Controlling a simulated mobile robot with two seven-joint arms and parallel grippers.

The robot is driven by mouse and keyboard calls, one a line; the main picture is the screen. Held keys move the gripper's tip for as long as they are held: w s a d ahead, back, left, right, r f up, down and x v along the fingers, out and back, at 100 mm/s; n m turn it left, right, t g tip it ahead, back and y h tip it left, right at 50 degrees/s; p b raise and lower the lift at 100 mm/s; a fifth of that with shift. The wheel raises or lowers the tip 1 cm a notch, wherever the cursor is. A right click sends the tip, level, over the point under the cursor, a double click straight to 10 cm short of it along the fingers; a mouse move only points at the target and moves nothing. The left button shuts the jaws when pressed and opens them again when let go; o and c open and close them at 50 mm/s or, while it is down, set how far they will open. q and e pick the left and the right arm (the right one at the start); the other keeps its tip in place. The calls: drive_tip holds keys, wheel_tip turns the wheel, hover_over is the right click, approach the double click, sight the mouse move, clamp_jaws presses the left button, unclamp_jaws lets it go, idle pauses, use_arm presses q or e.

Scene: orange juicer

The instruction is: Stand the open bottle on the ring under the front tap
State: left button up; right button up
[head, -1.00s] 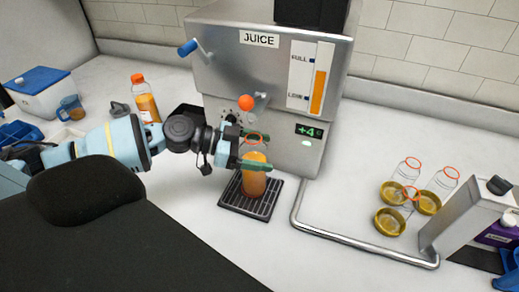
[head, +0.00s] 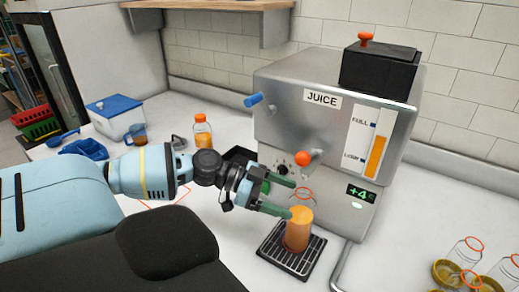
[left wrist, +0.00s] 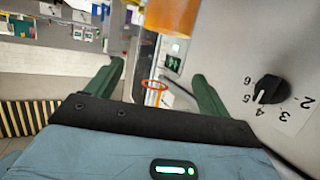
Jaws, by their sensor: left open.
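The open bottle (head: 298,232) holds orange juice and stands upright on the black grid tray (head: 272,262) at the front of the juicer (head: 300,95), below the orange-knobbed front tap (head: 303,157). Its red neck ring shows in the left wrist view (left wrist: 153,86) between the spread fingers. My left gripper (head: 286,196) is open at the left of the bottle's neck, its green fingers apart and not closed on it. Whether a fingertip touches the bottle I cannot tell. I cannot make out a separate ring under the bottle. My right gripper is out of view.
An orange-capped bottle (head: 203,133) stands behind my left forearm. A blue-lidded box (head: 121,117) is at the far left. Several empty bottles with red rings (head: 468,262) stand at the lower right beyond a metal rail. A dial (left wrist: 268,90) is close to the left gripper.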

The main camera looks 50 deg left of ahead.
use_arm(q)
drive_tip(key=shift+p+v, duration=1)
drive_tip(key=shift+v, duration=1.85)
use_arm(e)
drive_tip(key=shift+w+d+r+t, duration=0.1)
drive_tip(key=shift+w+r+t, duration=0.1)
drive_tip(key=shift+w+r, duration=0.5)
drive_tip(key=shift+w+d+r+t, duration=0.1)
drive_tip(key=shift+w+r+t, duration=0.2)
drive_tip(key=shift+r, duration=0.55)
